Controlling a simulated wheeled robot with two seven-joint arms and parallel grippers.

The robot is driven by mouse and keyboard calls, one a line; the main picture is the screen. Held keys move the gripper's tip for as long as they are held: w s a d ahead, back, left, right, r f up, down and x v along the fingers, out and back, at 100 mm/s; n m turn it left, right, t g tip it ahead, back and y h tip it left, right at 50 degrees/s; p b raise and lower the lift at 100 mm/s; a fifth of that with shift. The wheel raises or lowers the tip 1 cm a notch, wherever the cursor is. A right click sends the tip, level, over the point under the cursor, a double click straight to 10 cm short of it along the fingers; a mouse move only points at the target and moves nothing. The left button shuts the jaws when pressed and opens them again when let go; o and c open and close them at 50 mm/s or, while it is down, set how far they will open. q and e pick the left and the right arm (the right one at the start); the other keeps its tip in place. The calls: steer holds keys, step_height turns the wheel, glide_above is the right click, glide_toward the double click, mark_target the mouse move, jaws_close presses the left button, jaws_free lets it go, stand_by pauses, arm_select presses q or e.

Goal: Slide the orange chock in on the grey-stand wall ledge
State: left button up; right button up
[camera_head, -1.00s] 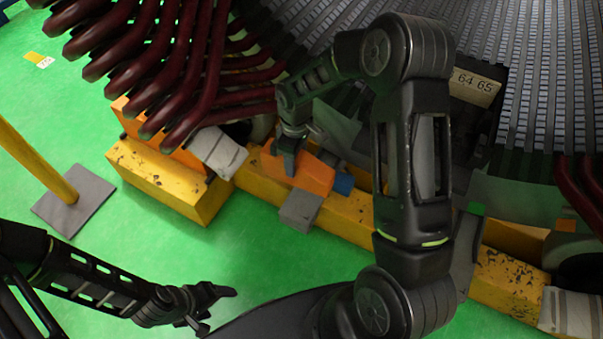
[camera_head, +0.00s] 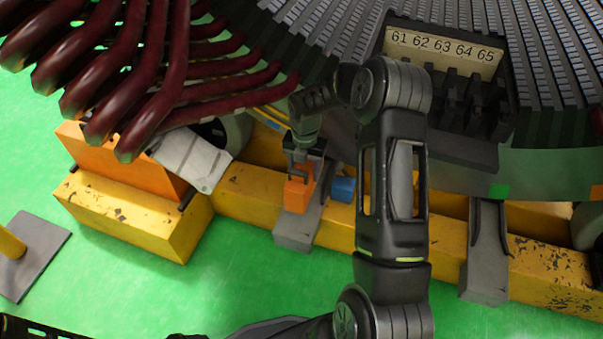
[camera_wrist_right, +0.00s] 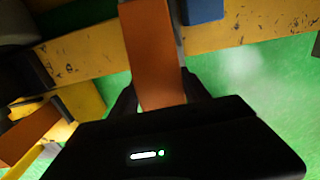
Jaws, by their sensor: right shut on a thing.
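The orange chock (camera_head: 298,195) is a small block upright under my right gripper (camera_head: 301,165) in the head view. My right gripper is shut on it. The chock is at a grey stand (camera_head: 294,241) on the yellow beam; I cannot tell whether it rests on the stand's ledge or touches its wall. In the right wrist view the chock (camera_wrist_right: 152,50) reaches forward from between the dark fingers (camera_wrist_right: 160,97). Its far end is cut off by the top edge. Only a sliver of my left gripper (camera_head: 188,337) shows at the bottom edge of the head view.
A blue block (camera_head: 343,188) is right of the chock. The yellow beam (camera_head: 245,196) runs behind the stand. Dark red coils (camera_head: 165,75) hang at the upper left, and the slotted stator (camera_head: 310,30) is above. A second grey stand (camera_head: 484,275) is at the right. Green floor lies in front.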

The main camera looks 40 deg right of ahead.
step_height(320, 180, down, 5)
steer(key=b, duration=0.4)
steer(key=shift+r, duration=0.2)
steer(key=shift+f+b, duration=0.8)
steer(key=shift+f, duration=0.95)
steer(key=shift+f, duration=0.35)
steer(key=shift+w, duration=0.1)
steer(key=shift+w+d+b, duration=0.2)
steer(key=shift+w+d, duration=0.25)
steer(key=shift+d, duration=0.25)
steer(key=shift+w+d+b, duration=0.25)
steer(key=shift+w+d, duration=0.25)
steer(key=shift+d, duration=0.25)
steer(key=shift+w+d+b, duration=0.2)
steer(key=shift+w+d, duration=0.25)
steer(key=shift+d, duration=0.25)
steer(key=o, duration=1.6)
steer(key=shift+d, duration=0.1)
